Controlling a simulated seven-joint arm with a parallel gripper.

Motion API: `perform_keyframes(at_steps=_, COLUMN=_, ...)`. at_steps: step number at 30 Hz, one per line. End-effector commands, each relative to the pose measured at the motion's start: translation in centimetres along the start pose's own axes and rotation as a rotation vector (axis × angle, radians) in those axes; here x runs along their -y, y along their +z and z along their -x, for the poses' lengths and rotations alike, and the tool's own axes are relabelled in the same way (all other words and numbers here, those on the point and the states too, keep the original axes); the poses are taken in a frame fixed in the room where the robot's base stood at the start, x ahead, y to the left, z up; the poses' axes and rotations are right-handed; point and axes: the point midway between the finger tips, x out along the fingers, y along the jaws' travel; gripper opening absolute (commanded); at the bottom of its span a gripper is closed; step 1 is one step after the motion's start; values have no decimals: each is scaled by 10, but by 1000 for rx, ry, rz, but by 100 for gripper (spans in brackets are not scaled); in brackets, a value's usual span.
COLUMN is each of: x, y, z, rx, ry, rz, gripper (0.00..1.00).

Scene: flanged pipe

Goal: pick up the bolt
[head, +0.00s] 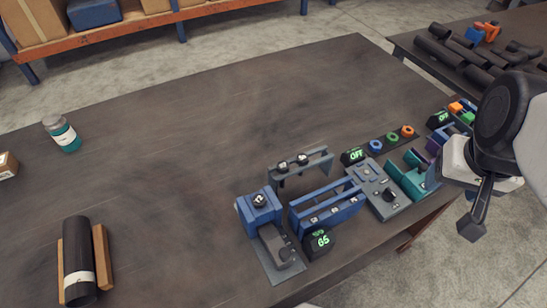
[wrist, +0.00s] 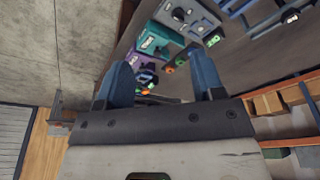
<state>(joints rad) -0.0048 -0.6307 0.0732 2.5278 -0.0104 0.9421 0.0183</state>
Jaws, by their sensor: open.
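My gripper (wrist: 164,82) is open and empty, its two blue-grey fingers wide apart in the wrist view. In the head view my gripper (head: 472,226) hangs at the right, beyond the table's right edge and apart from the fixtures. No single bolt stands out clearly. Small shiny bolt-like heads show on the grey rack (head: 318,160), on top of the blue clamp block (head: 259,213) and along the blue rack (head: 328,207). They are too small to tell apart surely. My arm hides part of the right-hand fixtures.
A grey panel with a knob (head: 377,190), a teal fixture (head: 408,176) and coloured rings (head: 391,139) stand at the table's right. A dark pipe (head: 77,255) rests in a wooden cradle. A bottle (head: 62,133) stands at left. The table's middle is clear.

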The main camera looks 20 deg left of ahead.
Motion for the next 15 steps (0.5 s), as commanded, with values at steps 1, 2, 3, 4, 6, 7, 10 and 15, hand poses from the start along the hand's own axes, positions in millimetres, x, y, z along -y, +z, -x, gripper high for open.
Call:
perform_keyframes(at_steps=1, x=3, y=-1, z=-1, rx=3, ry=-2, rz=9, gripper=62)
perform_keyframes(at_steps=2, x=5, y=-2, z=-1, rx=4, ry=-4, rz=14, gripper=62)
perform_keyframes(at_steps=3, x=8, y=-3, z=-2, rx=7, ry=-6, rz=23, gripper=62)
perform_keyframes(at_steps=4, x=10, y=-4, z=-3, rx=9, ry=-8, rz=30, gripper=62)
perform_keyframes(at_steps=6, x=18, y=-7, z=-4, rx=15, ry=-13, rz=51, gripper=62)
perform_keyframes(at_steps=7, x=21, y=-8, z=-5, rx=18, ry=-15, rz=60, gripper=62)
perform_keyframes(at_steps=10, x=35, y=-12, z=-8, rx=28, ry=-24, rz=97, gripper=62)
perform_keyframes(at_steps=15, x=60, y=-18, z=-14, rx=48, ry=-38, rz=163, gripper=62)
